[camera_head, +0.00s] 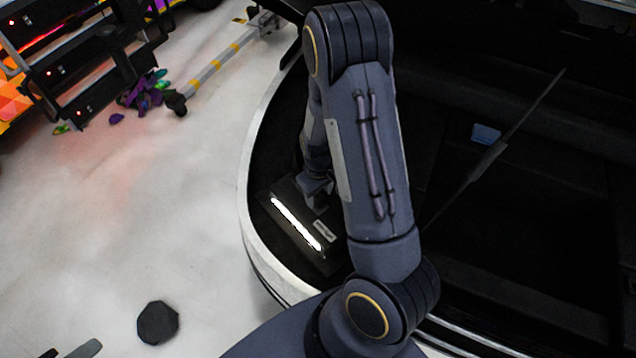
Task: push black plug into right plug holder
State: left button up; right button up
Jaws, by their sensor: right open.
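My right arm comes up from the bottom, bends at the top and reaches back down over a dark recess. My right gripper (317,198) is at its end, small and partly hidden behind the upper arm link. It is open, just above a dark panel (291,240) with a bright white strip and a small pale label. I cannot make out the black plug or the right plug holder against the dark surfaces.
A pale curved rim (246,170) borders the dark recess. A black many-sided piece (158,323) lies on the white floor (150,220). A dark rack (85,60), colourful scraps (140,95) and a yellow-striped bar (222,60) are at upper left. The floor at left is mostly clear.

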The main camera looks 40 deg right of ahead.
aim_at(319, 196)
jog(key=shift+f, duration=1.45)
jog(key=shift+c, duration=0.3)
grip_shut()
jog(key=shift+r+p, duration=0.45)
jog(key=shift+r, duration=0.25)
jog(key=shift+r+p, duration=2.55)
jog(key=shift+r, duration=0.9)
